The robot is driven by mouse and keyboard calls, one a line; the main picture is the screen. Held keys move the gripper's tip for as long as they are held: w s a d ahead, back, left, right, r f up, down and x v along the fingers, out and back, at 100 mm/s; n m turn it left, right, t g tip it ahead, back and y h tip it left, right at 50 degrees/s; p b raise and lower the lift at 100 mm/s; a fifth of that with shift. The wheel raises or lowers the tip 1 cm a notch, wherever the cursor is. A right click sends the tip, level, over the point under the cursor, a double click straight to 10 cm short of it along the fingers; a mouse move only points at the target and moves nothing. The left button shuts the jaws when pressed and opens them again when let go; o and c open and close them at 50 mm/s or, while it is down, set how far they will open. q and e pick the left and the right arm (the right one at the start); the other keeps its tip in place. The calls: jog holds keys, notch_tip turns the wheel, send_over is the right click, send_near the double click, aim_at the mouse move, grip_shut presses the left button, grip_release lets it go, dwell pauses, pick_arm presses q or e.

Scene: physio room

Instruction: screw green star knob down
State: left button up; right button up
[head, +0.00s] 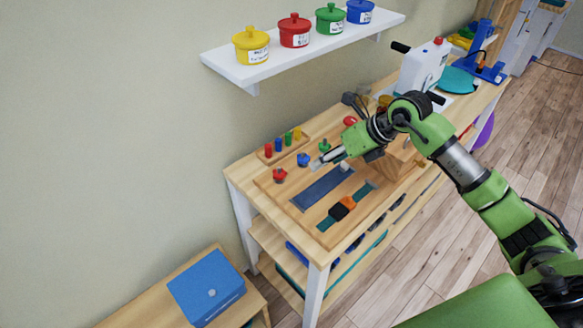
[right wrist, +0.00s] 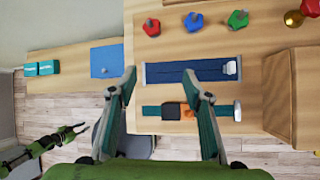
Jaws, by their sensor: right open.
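The green star knob (head: 324,146) stands on the wooden board, in line with a blue knob (head: 303,160) and a red knob (head: 280,175). In the right wrist view the green knob (right wrist: 238,19) is at the top, right of the blue one, with a grey stud showing at its centre. My right gripper (head: 322,161) is open and empty, above the board close to the knobs. Its fingers (right wrist: 160,84) stand apart in the right wrist view, below the knob row. My left gripper (right wrist: 78,131) shows small at the lower left there; its jaws are unclear.
A blue strap (head: 322,188) and a teal strap with an orange and black piece (head: 343,208) lie on the board. A peg block (head: 283,145) is behind. A wooden box (head: 400,160) stands right of the board. A shelf (head: 300,55) with several lidded pots hangs above.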

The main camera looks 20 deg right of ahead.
jog(key=a+r+t+y, duration=0.1)
jog(key=a+r+y, duration=0.2)
jog(key=a, duration=0.8)
jog(key=shift+s+r+t+y, duration=0.3)
jog(key=shift+s+r+y, duration=0.1)
jog(key=shift+y, duration=0.6)
jog(key=shift+f, duration=0.1)
